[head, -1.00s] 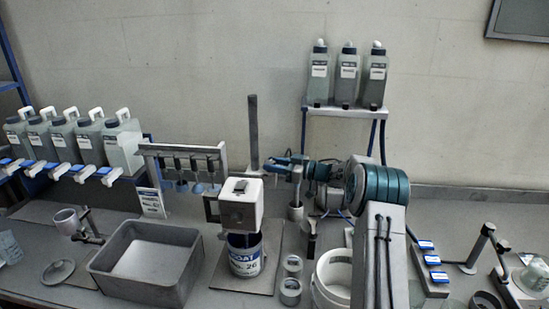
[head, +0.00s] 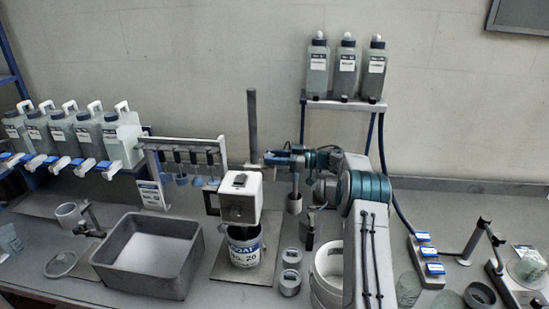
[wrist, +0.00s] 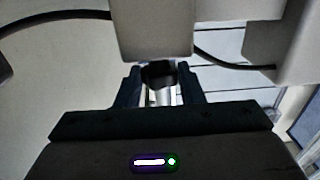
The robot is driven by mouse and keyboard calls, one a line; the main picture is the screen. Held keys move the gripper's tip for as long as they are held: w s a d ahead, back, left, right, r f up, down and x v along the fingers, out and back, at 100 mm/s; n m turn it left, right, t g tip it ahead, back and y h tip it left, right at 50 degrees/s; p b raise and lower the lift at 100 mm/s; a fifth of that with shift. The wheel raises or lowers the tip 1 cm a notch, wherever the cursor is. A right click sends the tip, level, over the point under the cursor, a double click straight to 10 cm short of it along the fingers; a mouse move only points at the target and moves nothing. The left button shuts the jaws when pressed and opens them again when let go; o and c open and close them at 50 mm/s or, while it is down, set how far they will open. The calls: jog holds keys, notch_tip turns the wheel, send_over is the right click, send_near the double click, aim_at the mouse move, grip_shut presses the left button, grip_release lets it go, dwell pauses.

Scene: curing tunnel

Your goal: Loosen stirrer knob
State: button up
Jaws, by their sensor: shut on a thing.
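The stirrer's white box-shaped head (head: 240,200) hangs beside an upright grey post (head: 253,130), above an open can (head: 244,250) with a COAT label. My gripper (head: 268,158) reaches in from the right, level with the post just above and behind the head. In the wrist view my gripper (wrist: 160,85) has its two dark fingers close on either side of a dark knob (wrist: 158,70), shut on it. The pale stirrer housing fills the top of that view and hides part of the knob. In the head view the knob is too small and covered to make out.
A grey tray (head: 150,262) stands left of the can. A rack (head: 180,147) with hanging tools is behind it. Small tins (head: 290,283) and a white bucket (head: 328,270) are right of the can. A shelf (head: 345,104) with three bottles stands behind my arm.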

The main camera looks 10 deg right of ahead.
jog(key=o, duration=1)
jog(key=shift+a, duration=0.1)
jog(key=b+v, duration=0.4)
jog(key=v, duration=1)
